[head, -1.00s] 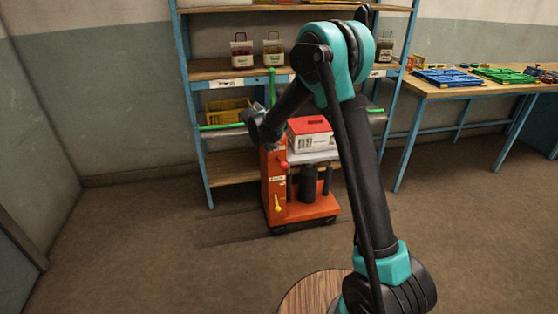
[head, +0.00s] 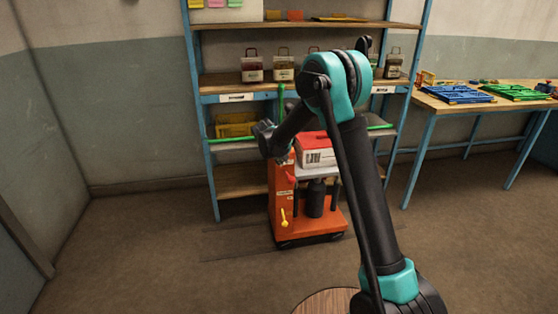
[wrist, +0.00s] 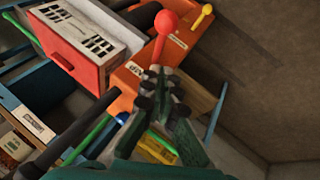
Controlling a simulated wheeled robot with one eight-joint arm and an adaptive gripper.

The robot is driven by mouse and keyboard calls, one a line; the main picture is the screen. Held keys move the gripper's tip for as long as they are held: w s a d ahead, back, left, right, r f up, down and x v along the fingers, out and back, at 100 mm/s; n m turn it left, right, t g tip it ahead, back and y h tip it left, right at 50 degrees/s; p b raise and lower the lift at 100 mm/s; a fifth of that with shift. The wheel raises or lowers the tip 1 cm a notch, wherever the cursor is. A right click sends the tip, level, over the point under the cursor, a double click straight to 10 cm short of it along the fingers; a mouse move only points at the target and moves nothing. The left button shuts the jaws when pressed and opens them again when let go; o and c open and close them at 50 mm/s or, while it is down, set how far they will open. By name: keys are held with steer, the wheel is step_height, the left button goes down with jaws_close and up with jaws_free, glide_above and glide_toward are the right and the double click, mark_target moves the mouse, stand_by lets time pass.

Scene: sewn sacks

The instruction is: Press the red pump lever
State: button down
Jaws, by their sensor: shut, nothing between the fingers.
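The red pump lever (wrist: 165,24) has a round red knob on a short red shaft. It stands out from the orange lift cart (wrist: 185,40), and it also shows low on the cart's post in the head view (head: 290,178). My gripper (wrist: 155,76) is shut and empty. Its fingertips point at the lever's shaft, just below the knob in the wrist view. I cannot tell whether they touch it. In the head view the fingers are too small to make out beside the post.
A yellow lever (head: 284,217) sits below the red one. A blue-framed shelf (head: 215,190) stands close behind, with a yellow crate (head: 236,125). A workbench (head: 470,107) is at right. Floor at left is clear.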

glide_toward(288, 176)
steer(key=shift+s+d+f, duration=0.1)
steer(key=shift+d+f, duration=0.35)
steer(key=shift+f, duration=0.2)
steer(key=shift+s+d+f, duration=0.1)
steer(key=shift+d+f, duration=0.35)
steer(key=shift+f, duration=0.2)
steer(key=shift+f, duration=0.1)
